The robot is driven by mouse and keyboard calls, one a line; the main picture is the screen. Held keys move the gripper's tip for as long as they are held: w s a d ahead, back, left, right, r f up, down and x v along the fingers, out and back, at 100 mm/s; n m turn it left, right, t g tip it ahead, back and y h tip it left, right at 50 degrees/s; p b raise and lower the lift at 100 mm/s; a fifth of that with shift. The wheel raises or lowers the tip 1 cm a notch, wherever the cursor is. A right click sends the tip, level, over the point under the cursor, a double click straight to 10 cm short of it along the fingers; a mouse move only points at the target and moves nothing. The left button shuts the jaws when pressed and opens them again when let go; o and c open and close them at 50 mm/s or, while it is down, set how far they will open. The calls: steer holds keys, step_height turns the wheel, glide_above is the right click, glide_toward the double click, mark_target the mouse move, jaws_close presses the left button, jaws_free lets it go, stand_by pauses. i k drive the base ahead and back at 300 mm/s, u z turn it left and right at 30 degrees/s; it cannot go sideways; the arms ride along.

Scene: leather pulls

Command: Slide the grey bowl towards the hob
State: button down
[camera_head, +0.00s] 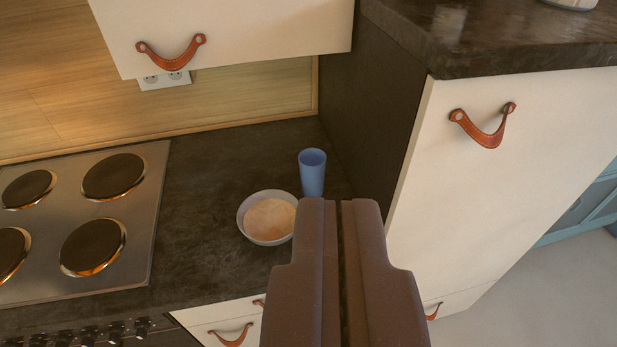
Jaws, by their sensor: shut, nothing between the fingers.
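The grey bowl (267,217) stands upright on the dark countertop, with something pale orange inside it. The hob (142,240) is to its left, a steel plate with several dark round burners; bare counter lies between them. My gripper (340,203) is shut and empty. In the picture its fingertips are just right of the bowl, and the left finger comes up to the bowl's right edge. I cannot tell whether they touch.
A blue cup (312,172) stands behind and right of the bowl, close to it. A tall white cabinet (490,170) with leather pulls rises on the right. A white wall cabinet (230,40) hangs above the counter. A socket (165,80) is on the wooden back wall.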

mark_target(267, 217)
steer(key=i, duration=1.1)
